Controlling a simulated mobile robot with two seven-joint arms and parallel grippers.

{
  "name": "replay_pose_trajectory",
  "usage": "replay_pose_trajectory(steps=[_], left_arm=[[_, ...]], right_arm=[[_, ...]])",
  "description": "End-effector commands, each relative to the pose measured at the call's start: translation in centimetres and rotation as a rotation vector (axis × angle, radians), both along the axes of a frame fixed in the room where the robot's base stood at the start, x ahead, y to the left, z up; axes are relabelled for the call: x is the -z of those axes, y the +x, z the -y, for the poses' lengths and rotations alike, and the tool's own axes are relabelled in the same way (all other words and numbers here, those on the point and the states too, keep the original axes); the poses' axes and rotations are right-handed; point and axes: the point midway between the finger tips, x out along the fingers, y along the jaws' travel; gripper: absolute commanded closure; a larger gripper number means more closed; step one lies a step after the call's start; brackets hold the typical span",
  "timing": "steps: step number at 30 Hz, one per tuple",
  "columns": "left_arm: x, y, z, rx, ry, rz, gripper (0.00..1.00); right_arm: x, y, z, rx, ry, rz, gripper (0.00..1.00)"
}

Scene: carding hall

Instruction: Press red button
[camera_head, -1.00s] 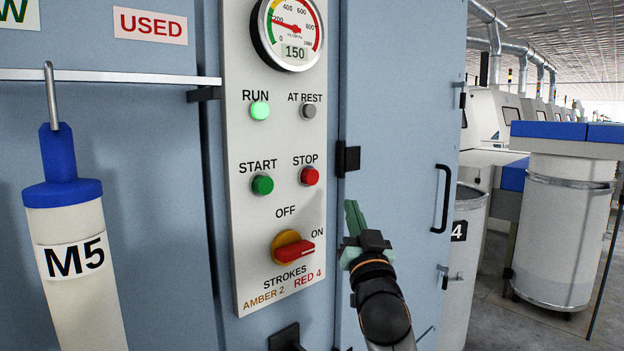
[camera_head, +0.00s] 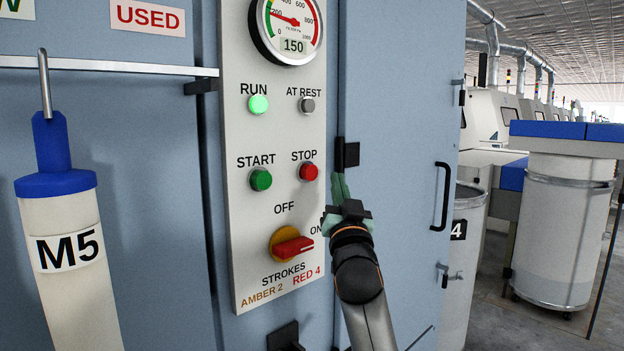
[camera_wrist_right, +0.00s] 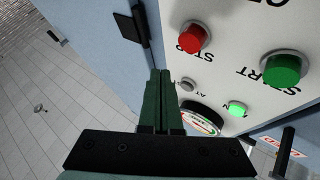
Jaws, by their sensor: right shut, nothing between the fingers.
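The red STOP button (camera_head: 309,172) sits on the pale control panel (camera_head: 240,225), to the right of the green START button (camera_head: 261,180). In the right wrist view the red button (camera_wrist_right: 192,38) stands out from the panel, above the fingertips. My right gripper (camera_head: 340,180) is shut and empty. Its green fingers point up, just right of the red button and apart from it in the picture. In the right wrist view the closed fingers (camera_wrist_right: 161,75) lie side by side near the panel's edge. My left gripper is out of view.
A red-handled rotary switch (camera_head: 292,247) is below the buttons. The RUN lamp (camera_head: 258,104) glows green and a gauge (camera_head: 290,30) reads 150. A black hinge (camera_head: 348,155) and door handle (camera_head: 441,197) stick out on the right. A tube marked M5 (camera_head: 65,270) hangs at left.

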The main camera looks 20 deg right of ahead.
Motion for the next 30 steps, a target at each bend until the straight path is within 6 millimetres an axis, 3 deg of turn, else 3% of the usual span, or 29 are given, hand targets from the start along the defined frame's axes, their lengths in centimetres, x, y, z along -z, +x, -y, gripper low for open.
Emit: replay_pose_trajectory(steps=[10, 30], left_arm=[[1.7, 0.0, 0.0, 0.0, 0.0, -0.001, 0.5], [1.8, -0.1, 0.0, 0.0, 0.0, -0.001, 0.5]], right_arm=[[0.1, 3.4, -1.2, -0.001, 0.0, 0.0, 1.0], [0.0, 3.8, -1.4, -0.002, -0.001, 0.0, 1.0]])
